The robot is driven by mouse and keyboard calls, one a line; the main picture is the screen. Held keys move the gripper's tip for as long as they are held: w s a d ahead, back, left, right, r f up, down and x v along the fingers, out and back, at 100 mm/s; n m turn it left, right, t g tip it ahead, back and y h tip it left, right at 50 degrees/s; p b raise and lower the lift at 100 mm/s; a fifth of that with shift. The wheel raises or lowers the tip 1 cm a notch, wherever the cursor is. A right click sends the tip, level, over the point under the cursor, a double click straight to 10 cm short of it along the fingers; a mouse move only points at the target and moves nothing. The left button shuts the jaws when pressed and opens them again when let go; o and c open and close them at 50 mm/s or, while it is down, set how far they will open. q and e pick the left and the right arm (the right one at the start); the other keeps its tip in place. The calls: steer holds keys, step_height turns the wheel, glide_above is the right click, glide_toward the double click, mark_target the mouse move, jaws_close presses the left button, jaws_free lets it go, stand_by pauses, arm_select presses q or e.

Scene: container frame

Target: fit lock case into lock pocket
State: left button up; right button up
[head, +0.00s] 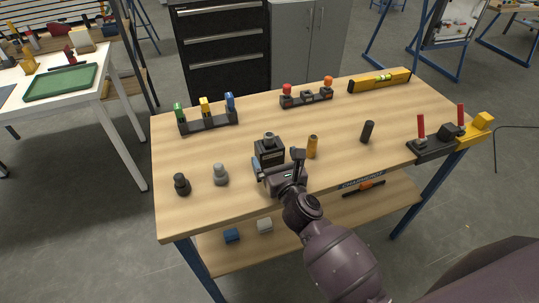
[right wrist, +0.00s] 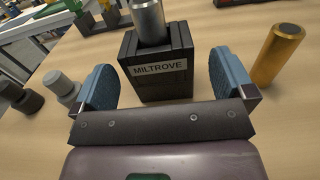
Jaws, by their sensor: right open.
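A black block (head: 269,153) labelled "MILTROVE" stands upright near the front middle of the wooden workbench, with a grey metal cylinder (head: 268,139) on its top. In the right wrist view the block (right wrist: 157,80) shows its label, and the cylinder (right wrist: 148,22) rises from its top. My right gripper (head: 278,163) is open at the block's near side. In the right wrist view its blue-padded fingers (right wrist: 163,75) stand left and right of the block, with gaps on both sides. I cannot tell which part is the lock case or the lock pocket. My left gripper is not in view.
A brass cylinder (head: 312,147) stands close right of the gripper. A grey knobbed piece (head: 220,174) and a dark one (head: 182,184) stand left; a black cylinder (head: 367,131) stands right. Racks with coloured pieces (head: 208,123) and a yellow level (head: 380,80) are farther back.

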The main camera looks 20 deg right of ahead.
mark_target(273, 156)
steer(key=shift+w+a, duration=0.15)
steer(key=shift+w, duration=1.9)
steer(key=c, duration=1.1)
steer(key=shift+r, duration=0.1)
steer(key=shift+c, duration=0.4)
